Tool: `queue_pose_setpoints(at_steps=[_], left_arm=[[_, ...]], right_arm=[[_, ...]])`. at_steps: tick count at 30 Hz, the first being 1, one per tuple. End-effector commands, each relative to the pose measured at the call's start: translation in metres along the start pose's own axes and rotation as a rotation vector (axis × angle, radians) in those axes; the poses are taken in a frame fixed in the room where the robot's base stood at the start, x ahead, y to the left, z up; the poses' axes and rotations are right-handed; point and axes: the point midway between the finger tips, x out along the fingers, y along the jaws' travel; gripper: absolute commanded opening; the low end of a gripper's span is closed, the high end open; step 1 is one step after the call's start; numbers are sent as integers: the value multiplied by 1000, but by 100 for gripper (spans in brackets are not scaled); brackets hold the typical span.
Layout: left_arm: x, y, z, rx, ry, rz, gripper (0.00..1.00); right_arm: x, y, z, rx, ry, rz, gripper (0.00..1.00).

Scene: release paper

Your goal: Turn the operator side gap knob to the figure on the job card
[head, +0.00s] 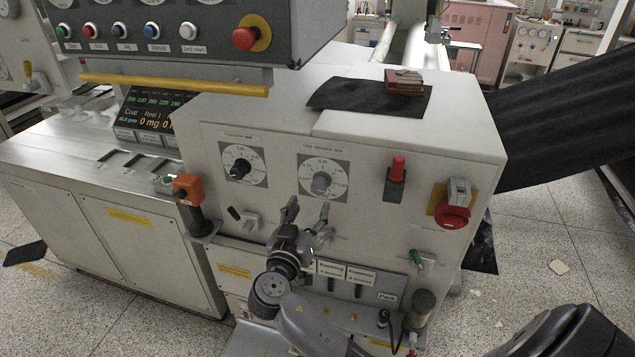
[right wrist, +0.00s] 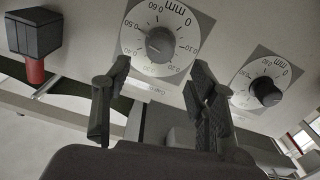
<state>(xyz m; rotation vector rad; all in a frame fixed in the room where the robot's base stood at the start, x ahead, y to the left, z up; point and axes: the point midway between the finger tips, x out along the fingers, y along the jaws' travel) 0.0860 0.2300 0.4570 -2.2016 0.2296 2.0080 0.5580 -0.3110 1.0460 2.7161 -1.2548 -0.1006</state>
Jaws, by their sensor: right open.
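The operator side gap knob (head: 321,182) is a grey knob on a white-scaled dial in the middle of the machine's front panel, under a small label. It also shows in the right wrist view (right wrist: 160,42), where the picture is upside down; its exact setting is too small to read surely. My right gripper (head: 307,207) is open and empty, just below and in front of this dial, its fingers apart from the knob. In the right wrist view the two fingers (right wrist: 160,75) stand spread below the knob. I cannot make out the job card surely. My left gripper is not in view.
A second dial with a black knob (head: 238,168) sits to the left. A red-handled lever (head: 397,168) and a red switch (head: 453,214) are to the right. An orange-topped handle (head: 187,187) stands at the panel's left edge. A control box (head: 180,35) overhangs above.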

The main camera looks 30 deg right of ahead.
Motion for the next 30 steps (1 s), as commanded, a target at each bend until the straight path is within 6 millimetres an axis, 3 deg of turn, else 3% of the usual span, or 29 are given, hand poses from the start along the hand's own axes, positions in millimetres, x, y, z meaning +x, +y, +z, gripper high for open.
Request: queue_pose_setpoints(at_steps=[6, 12, 25, 30], left_arm=[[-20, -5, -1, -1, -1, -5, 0], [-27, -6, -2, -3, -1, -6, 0], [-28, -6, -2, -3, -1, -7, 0], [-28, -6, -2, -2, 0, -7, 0]], right_arm=[[47, 0, -4, -3, 2, 1, 53], [73, 0, -2, -3, 1, -1, 53], [81, -1, 1, 0, -1, -1, 52], [81, -1, 1, 0, -1, -1, 41]])
